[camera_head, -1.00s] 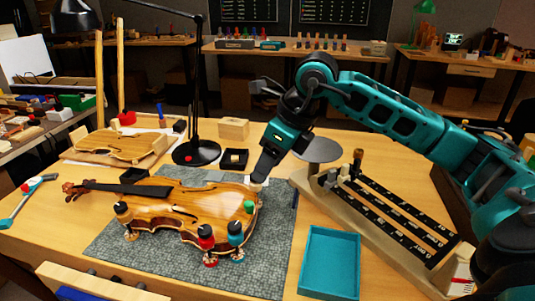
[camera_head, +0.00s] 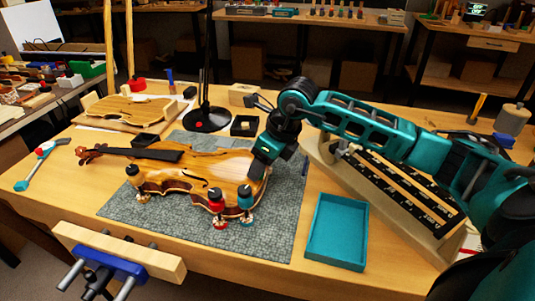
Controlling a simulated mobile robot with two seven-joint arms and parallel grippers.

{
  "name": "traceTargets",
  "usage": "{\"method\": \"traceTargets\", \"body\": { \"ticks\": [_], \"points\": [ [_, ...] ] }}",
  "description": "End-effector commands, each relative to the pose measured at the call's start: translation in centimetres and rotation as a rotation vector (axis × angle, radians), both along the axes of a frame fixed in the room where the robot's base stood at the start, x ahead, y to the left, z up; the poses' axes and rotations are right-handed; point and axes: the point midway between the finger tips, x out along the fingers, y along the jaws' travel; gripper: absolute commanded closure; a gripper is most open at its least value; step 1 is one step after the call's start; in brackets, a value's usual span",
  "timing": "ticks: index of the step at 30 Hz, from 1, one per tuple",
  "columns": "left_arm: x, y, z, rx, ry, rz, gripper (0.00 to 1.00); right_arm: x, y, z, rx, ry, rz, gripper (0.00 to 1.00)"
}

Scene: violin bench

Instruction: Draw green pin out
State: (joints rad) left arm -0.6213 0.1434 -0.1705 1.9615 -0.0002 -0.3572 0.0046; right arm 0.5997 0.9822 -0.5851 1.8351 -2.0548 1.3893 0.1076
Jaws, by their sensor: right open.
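The violin (camera_head: 190,170) lies on its back on a grey mat (camera_head: 150,215), its neck pointing left. My right gripper (camera_head: 257,172) points down over the violin's right end, very close to the wood. It is open. The green pin is hidden now, behind or between the fingers; whether they touch it I cannot tell. My left gripper is not in view.
An empty teal tray (camera_head: 337,232) is on the bench right of the mat. A long holder with black strips (camera_head: 400,185) stands beyond it. A black lamp base (camera_head: 206,119) and small black box (camera_head: 244,126) are behind the violin. A wooden vise (camera_head: 115,250) is at the front.

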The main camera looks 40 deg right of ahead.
Motion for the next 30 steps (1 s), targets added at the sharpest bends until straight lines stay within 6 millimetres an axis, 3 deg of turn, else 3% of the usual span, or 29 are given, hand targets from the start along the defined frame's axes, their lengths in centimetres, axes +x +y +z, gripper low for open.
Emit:
{"method": "traceTargets", "body": {
  "ticks": [9,26,27,28,30],
  "points": [
    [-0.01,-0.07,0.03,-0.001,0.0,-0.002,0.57,0.06,0.02,-0.17,0.0,0.0,0.0,0.47],
    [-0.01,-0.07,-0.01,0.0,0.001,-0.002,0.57,0.06,0.01,-0.13,0.0,0.0,0.0,1.0],
    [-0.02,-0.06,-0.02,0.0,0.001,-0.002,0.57,0.06,0.01,-0.13,0.0,0.0,0.0,1.0],
    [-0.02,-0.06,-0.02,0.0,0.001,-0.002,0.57,0.06,0.01,-0.13,0.0,0.0,0.0,0.8],
    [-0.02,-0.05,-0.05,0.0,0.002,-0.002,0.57,0.05,0.0,-0.12,0.0,0.0,0.0,0.86]
  ]
}}
